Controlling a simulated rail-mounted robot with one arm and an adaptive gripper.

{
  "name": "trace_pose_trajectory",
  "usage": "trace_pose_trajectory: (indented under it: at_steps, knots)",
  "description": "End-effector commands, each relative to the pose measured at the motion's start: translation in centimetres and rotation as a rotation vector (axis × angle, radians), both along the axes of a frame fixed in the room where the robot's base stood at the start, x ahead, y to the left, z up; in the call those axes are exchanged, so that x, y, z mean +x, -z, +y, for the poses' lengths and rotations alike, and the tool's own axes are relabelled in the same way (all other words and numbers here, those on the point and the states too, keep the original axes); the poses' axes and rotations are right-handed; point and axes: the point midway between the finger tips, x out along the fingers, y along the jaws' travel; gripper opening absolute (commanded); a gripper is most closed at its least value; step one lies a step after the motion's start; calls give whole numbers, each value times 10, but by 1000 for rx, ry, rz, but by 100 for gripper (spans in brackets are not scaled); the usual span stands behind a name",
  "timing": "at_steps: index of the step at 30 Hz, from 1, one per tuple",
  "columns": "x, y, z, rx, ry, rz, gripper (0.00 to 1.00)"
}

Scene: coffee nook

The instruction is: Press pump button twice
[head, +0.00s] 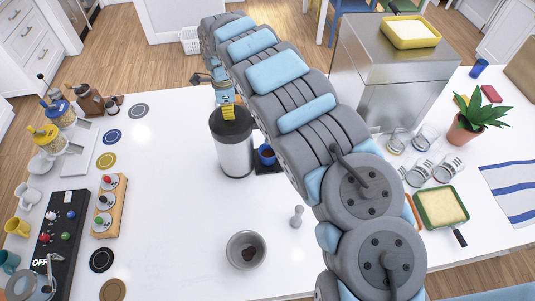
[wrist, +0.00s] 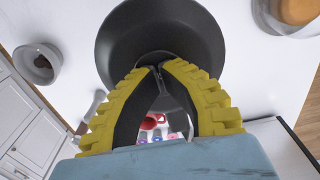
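The pump dispenser (head: 235,157) is a silver cylinder with a black top, standing upright near the middle of the white counter in the head view. In the wrist view its round black top (wrist: 160,30) fills the upper middle. My gripper (head: 229,115) is over this top, with its yellow fingers pointing down. In the wrist view the gripper's fingertips (wrist: 159,69) meet in front of the lower part of the black top, with nothing seen held between them. I cannot tell whether they touch it. The pump button itself is not clearly distinguishable.
A blue cup (head: 266,154) stands just right of the dispenser, partly behind my arm. A grey bowl (head: 246,262) and a small grey tamper-like object (head: 297,217) are nearer. A steel machine (head: 390,80) and glasses (head: 419,172) stand right.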

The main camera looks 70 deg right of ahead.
Motion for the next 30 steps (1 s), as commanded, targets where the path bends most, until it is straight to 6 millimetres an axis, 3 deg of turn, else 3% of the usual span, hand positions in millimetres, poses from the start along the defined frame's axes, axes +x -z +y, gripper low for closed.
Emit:
trace_pose_trajectory:
  at_steps: [11,30]
  knots:
    - [0,-3,0,1,0,1,0]
    - [0,-39,1,1,-1,0,0]
